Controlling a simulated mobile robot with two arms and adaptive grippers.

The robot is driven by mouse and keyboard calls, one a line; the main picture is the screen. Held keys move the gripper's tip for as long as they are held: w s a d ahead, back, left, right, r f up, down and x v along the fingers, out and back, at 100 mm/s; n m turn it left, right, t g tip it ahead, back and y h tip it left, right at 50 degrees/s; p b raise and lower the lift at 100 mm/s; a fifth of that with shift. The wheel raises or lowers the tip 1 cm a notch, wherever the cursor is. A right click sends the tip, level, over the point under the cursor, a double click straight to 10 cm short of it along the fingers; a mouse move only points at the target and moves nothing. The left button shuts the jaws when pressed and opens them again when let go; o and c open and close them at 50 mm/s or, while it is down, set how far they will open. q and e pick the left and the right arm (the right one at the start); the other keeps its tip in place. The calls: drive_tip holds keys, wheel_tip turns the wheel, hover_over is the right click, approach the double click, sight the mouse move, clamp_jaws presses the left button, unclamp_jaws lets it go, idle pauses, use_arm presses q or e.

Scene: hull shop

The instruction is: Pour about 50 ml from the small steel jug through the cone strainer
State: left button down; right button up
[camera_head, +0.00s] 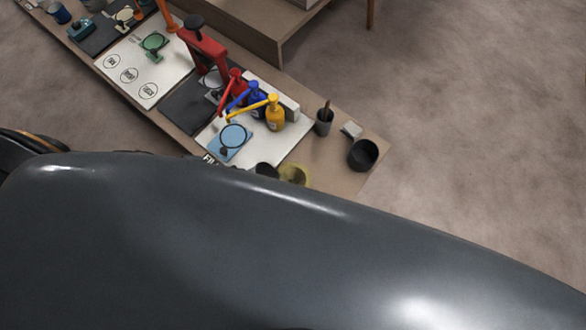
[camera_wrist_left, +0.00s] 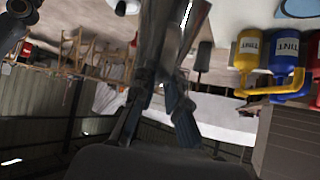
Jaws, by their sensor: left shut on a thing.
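My left gripper (camera_wrist_left: 158,98) shows in the left wrist view, with its two dark fingers closing on a grey, shiny, upright-looking thing (camera_wrist_left: 165,40). This looks like the small steel jug, but only part of it shows and its mouth and contents cannot be made out. In the head view a yellowish round thing (camera_head: 295,174) at the near edge of the bench may be the cone strainer. It is partly hidden by my large dark body part, which also hides my left gripper there. My right gripper is in neither view.
Red (camera_head: 236,82), blue (camera_head: 256,97) and yellow (camera_head: 275,115) pump bottles stand on the bench, by a blue-rimmed round piece (camera_head: 233,137). A dark cup (camera_head: 324,125) and a black bowl (camera_head: 362,155) stand at the right end. Open floor lies beyond.

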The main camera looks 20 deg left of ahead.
use_arm(q)
drive_tip(key=shift+t+h, duration=0.4)
drive_tip(key=shift+h, duration=0.5)
drive_tip(key=f+b, duration=0.1)
drive_tip(key=a+f+b, duration=0.1)
drive_tip(key=f+b, duration=0.1)
drive_tip(key=s+a+f+b, duration=0.1)
drive_tip(key=shift+s+f, duration=0.1)
drive_tip(key=shift+f, duration=0.05)
drive_tip(key=s+a+f+t+h+b, duration=0.2)
drive_tip(key=a+f+t+h+b, duration=0.1)
drive_tip(key=b, duration=0.8)
drive_tip(key=shift+s+a+f+h, duration=0.25)
drive_tip(key=shift+a+f+h, duration=0.4)
drive_tip(key=shift+f+h, duration=0.2)
